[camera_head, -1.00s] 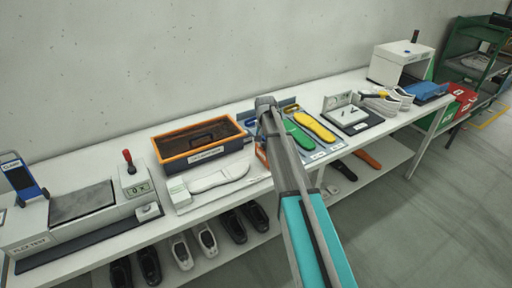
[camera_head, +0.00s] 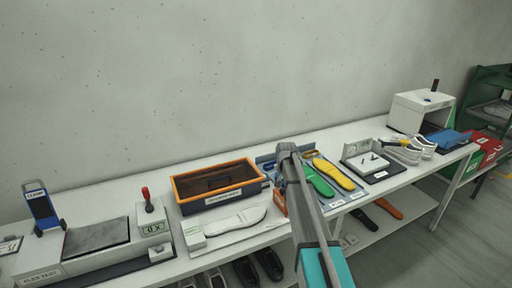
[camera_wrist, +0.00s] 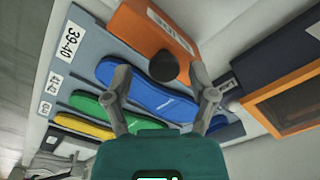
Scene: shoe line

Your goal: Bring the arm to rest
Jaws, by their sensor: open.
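My gripper (camera_wrist: 160,84) is open in the wrist view, its two grey fingers spread apart with nothing visibly held between them. A blue insole (camera_wrist: 150,92) lies on the grey size board (camera_wrist: 88,48) beyond the fingers. An orange box (camera_wrist: 152,32) and a dark round knob-like thing (camera_wrist: 163,66) show just beyond the gap. In the head view my arm reaches over the bench and hides part of the size board.
White shoes (camera_head: 408,148) stand to the right. A bare wall rises behind.

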